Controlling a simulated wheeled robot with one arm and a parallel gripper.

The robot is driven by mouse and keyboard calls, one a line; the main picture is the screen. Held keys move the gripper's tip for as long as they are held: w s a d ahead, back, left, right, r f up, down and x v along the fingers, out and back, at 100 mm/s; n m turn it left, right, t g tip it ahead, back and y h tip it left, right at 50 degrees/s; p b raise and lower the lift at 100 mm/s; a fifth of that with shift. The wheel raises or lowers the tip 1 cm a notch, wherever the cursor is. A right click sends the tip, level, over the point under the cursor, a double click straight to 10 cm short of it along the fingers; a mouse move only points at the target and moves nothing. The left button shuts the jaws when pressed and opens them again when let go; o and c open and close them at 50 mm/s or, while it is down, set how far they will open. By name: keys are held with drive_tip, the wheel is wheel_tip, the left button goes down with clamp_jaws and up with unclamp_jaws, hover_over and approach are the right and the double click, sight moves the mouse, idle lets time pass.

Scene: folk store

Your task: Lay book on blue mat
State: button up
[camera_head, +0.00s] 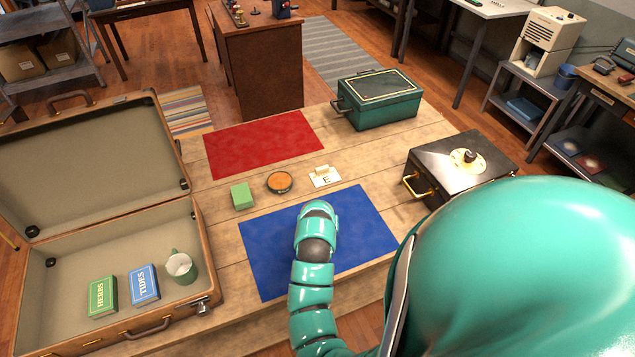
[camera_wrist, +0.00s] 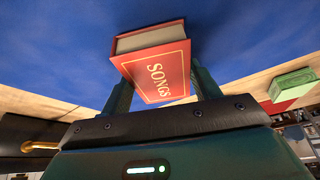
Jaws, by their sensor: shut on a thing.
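A red book titled SONGS (camera_wrist: 155,70) with pale page edges is held between the two fingers of my gripper (camera_wrist: 160,85), seen in the wrist view. The blue mat (camera_head: 272,252) lies flat on the wooden platform in the head view, and its blue surface (camera_wrist: 60,50) fills the background behind the book in the wrist view. In the head view my arm is over the middle of the mat and hides the gripper and the book. I cannot tell whether the book touches the mat.
An open suitcase (camera_head: 120,225) at left holds a green HERBS book (camera_head: 103,297), a blue TIDES book (camera_head: 144,284) and a mug (camera_head: 181,268). Behind the mat are a green block (camera_head: 242,196), a round orange-topped tin (camera_head: 279,182), an E card (camera_head: 325,180) and a red mat (camera_head: 262,143). A black box (camera_head: 440,165) stands right.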

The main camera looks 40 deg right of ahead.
drive_tip(key=shift+f, duration=0.25)
drive_tip(key=shift+f, duration=0.1)
drive_tip(key=shift+f+b, duration=0.15)
drive_tip(key=shift+b, duration=0.15)
drive_tip(key=o, duration=1.1)
drive_tip(key=shift+c, duration=0.2)
